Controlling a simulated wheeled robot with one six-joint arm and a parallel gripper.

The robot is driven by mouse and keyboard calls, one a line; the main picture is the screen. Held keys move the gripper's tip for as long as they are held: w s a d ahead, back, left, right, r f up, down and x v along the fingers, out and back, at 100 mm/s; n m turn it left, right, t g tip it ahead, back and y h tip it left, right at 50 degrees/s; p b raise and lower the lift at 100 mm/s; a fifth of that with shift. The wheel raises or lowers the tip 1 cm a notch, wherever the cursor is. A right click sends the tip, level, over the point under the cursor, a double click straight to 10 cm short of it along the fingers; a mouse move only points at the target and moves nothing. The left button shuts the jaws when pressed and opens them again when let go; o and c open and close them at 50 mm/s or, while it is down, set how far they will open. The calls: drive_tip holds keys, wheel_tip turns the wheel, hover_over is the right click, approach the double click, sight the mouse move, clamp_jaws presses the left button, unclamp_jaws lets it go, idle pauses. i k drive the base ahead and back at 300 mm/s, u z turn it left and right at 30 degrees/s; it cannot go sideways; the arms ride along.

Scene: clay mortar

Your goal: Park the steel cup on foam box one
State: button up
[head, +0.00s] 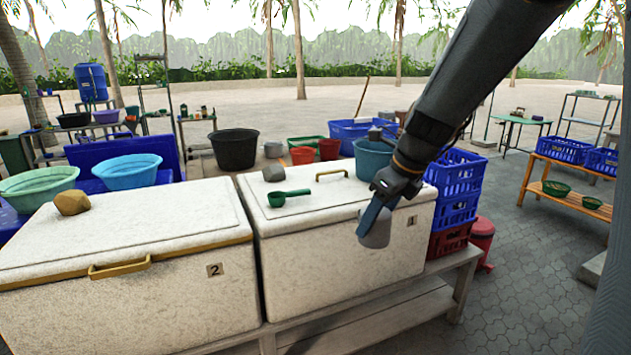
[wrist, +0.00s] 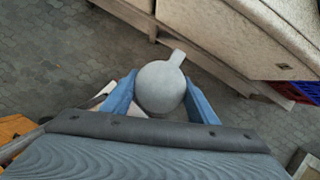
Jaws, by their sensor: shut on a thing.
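The grey steel cup (head: 377,233) is held between the blue fingers of my gripper (head: 372,218), in front of the right end of foam box one. In the wrist view the cup (wrist: 160,88) sits between the two fingers (wrist: 160,100), with a short tab pointing away from me. Foam box one (head: 330,250) is the white box marked 1, with a lid on top. Its corner also shows in the wrist view (wrist: 262,45). The cup hangs apart from the bench, and its far side is hidden.
Blue crates (head: 455,190) stack at the right. The lid's front middle is clear.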

sight(337, 191)
drive_tip(key=i, duration=1.6)
